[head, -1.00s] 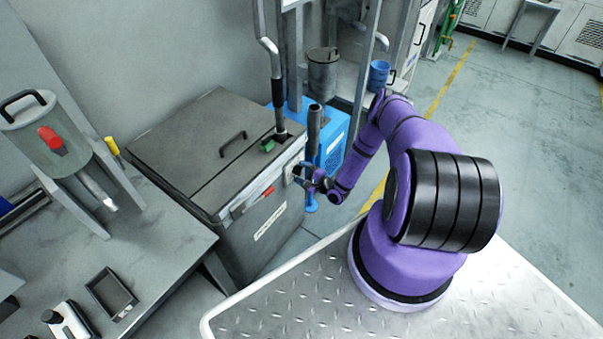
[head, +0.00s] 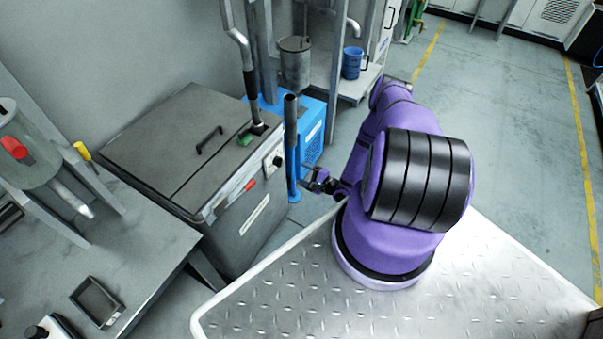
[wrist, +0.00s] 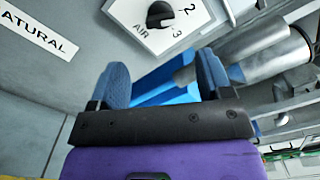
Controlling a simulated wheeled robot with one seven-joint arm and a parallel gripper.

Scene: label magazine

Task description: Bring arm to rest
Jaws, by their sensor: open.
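My purple arm is folded over the metal deck in the head view. My gripper (head: 310,178) is low, in front of the grey lidded cabinet (head: 236,222) and apart from it. In the wrist view my gripper (wrist: 163,85) shows two blue padded fingers spread apart with nothing held between them. Beyond the fingers is a white dial plate (wrist: 160,22) with a black knob (wrist: 160,14) and the marks 2, 3 and AIR. The knob also shows on the cabinet front in the head view (head: 277,161).
A blue upright post (head: 292,165) stands close to my gripper, beside a blue box (head: 313,130). A grey bench (head: 130,255) with a small dark tray (head: 97,301) is at the left. A blue mug (head: 352,62) sits on a shelf. The floor at right is clear.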

